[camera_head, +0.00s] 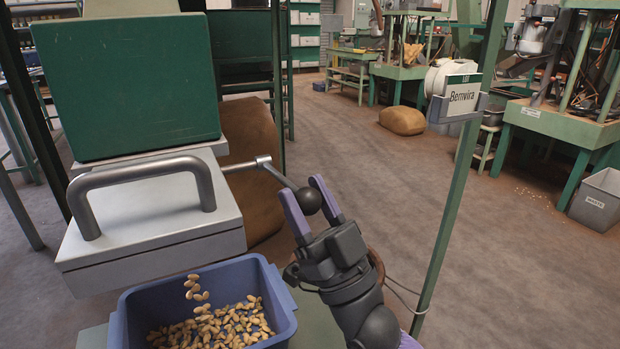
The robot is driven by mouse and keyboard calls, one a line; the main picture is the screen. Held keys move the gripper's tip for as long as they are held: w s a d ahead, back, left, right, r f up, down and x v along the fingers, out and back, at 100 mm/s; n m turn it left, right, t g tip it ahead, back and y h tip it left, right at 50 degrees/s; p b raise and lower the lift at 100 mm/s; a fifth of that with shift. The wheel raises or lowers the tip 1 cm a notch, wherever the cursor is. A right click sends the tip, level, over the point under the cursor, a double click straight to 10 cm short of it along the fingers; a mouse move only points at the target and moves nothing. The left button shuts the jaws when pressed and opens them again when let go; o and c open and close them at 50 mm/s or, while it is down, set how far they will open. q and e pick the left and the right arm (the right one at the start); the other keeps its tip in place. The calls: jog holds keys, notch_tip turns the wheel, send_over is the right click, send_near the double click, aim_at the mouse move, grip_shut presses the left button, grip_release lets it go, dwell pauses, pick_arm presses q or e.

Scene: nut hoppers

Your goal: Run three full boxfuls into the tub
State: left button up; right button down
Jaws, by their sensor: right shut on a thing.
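A green hopper (125,88) stands above a pale metal measuring box (150,215) with a thick grey handle (140,178) on its top. A blue tub (280,309) sits below the box. Nuts (215,328) cover the visible part of its floor, and several more (194,287) appear in mid-air under the box's front edge. My left gripper is out of view.
A brown sack (248,150) is behind the box. A grey waste bin (599,200) stands at the far right. The floor between is open.

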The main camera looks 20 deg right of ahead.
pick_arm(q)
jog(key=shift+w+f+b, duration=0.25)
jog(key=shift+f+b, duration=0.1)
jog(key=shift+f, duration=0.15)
pick_arm(e)
jog(key=shift+f, duration=1.95)
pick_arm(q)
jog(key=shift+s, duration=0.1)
pick_arm(e)
jog(key=shift+c, duration=1.1)
grip_release()
jog(key=shift+a, duration=0.1)
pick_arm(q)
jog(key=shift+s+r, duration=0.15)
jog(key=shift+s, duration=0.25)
pick_arm(e)
jog(key=shift+s, duration=0.1)
pick_arm(q)
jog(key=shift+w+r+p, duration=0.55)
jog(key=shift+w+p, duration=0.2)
jog(key=shift+p, duration=0.05)
pick_arm(e)
jog(key=v, duration=1)
